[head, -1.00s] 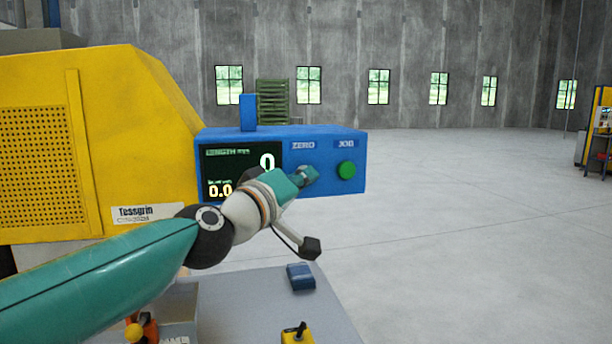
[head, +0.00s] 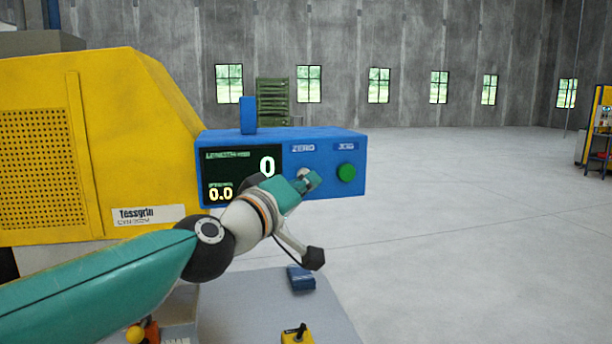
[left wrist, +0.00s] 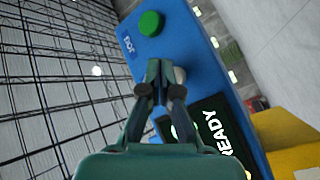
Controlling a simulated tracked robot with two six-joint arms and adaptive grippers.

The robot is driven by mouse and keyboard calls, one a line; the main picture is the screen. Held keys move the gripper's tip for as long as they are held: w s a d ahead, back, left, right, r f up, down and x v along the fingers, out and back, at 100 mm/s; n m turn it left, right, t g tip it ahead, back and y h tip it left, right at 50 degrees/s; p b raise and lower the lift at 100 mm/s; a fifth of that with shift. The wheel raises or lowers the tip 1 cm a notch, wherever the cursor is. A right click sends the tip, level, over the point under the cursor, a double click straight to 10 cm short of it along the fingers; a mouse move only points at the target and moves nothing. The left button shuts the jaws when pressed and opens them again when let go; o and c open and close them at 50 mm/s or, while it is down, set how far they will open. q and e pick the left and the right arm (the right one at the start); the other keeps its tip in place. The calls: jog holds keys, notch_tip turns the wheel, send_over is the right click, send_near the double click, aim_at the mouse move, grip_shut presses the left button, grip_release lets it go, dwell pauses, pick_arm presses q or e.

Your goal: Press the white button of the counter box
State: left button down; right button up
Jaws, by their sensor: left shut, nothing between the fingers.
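The left gripper is shut and empty, close in front of the box face. I cannot tell whether it touches the button. My right gripper is out of view.
A yellow machine (head: 120,90) stands left of the box. Below is a grey table (head: 245,310) with a small dark blue block (head: 300,278) and a yellow box with a black lever (head: 297,335). The floor on the right is open.

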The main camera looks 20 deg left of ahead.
pick_arm(q)
jog(key=s+d+p, duration=0.1)
jog(key=s, duration=0.1)
jog(key=s+d+p, duration=0.1)
jog(key=s, duration=0.1)
jog(key=shift+d+p, duration=0.4)
dwell(0.5)
